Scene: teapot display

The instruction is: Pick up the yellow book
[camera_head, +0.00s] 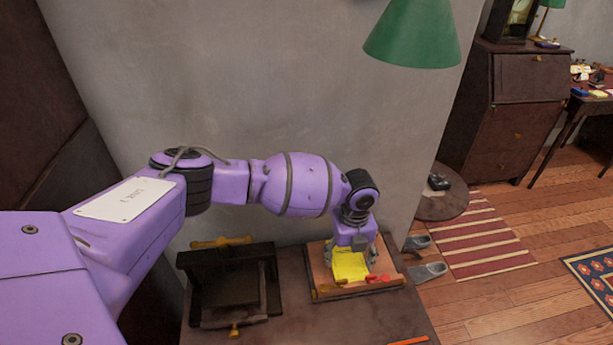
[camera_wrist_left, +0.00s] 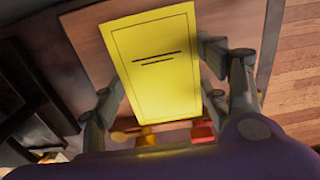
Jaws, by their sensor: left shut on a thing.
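The yellow book (camera_head: 350,265) is at the wooden tray on the table, below my left gripper (camera_head: 356,259). In the left wrist view the yellow book (camera_wrist_left: 157,62) shows its cover with two dark lines, between the two fingers of the left gripper (camera_wrist_left: 163,75). The left gripper is shut on the book, with a finger at each side edge. I cannot tell whether the book is touching the tray or slightly above it. My right gripper is not in view.
The wooden tray (camera_head: 321,283) also holds a red item (camera_head: 378,279) near the book. A black device (camera_head: 228,287) stands to the left on the dark table (camera_head: 300,325). A green lamp shade (camera_head: 413,35) hangs above. An orange stick lies at the table's front edge.

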